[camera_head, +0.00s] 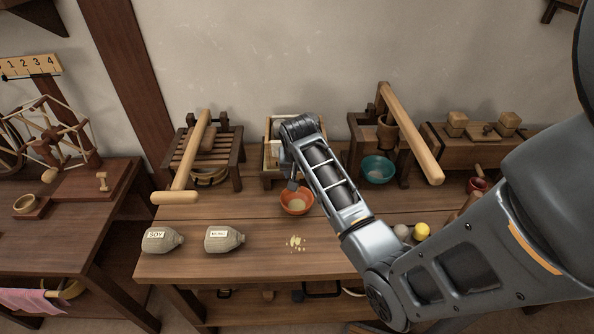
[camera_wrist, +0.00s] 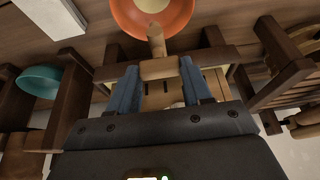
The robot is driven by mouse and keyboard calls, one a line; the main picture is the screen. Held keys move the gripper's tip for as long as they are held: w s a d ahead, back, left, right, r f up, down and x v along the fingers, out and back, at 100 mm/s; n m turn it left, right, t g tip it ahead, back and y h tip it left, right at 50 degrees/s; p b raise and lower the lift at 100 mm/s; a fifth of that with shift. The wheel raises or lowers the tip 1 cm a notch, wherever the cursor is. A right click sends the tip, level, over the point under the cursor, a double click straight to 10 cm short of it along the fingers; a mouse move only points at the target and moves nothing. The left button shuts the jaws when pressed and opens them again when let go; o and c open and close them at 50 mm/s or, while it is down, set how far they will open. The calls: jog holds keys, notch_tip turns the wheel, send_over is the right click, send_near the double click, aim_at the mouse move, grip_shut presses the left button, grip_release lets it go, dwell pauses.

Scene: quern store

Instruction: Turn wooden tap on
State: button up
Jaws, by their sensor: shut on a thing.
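The wooden tap (camera_wrist: 156,42) is a pale wooden piece on the front of a dark wooden frame, pointing toward the orange bowl. My gripper (camera_wrist: 160,68) has its two blue fingers on either side of the tap's pale wooden part and is shut on it. In the head view my gripper (camera_head: 292,184) is at the front of the middle wooden press (camera_head: 271,183), and the tap is hidden behind it. The orange bowl (camera_head: 283,198) stands on the bench just in front and holds something pale. It also shows at the top of the wrist view (camera_wrist: 122,16).
A slatted press (camera_head: 188,150) stands left and a lever press (camera_head: 405,135) right. A teal bowl (camera_head: 366,166) is beside the lever press. Two labelled sacks (camera_head: 160,240) and pale crumbs (camera_head: 295,243) lie on the bench (camera_head: 255,262).

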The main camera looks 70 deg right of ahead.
jog(key=shift+n, duration=0.3)
jog(key=n+t, duration=0.1)
jog(key=n, duration=0.2)
jog(key=shift+s+n+y, duration=0.1)
jog(key=shift+n+y, duration=0.2)
jog(key=n, duration=0.2)
jog(key=n+t+y, duration=0.1)
jog(key=n, duration=0.1)
jog(key=shift+d+n+y, duration=0.15)
jog(key=shift+n+y, duration=0.15)
jog(key=n+y, duration=0.1)
jog(key=n, duration=0.3)
jog(key=shift+d+t+y, duration=0.1)
jog(key=shift+t+y, duration=0.3)
jog(key=shift+s+d+n+g+y, duration=0.15)
jog(key=shift+n+y, duration=0.25)
jog(key=shift+n, duration=0.85)
jog(key=shift+w+a+n+g+y, duration=0.15)
jog(key=shift+n+y, duration=0.25)
jog(key=shift+n, duration=0.85)
jog(key=shift+s+d, duration=0.1)
jog(key=o, duration=1.1)
jog(key=shift+c, duration=0.2)
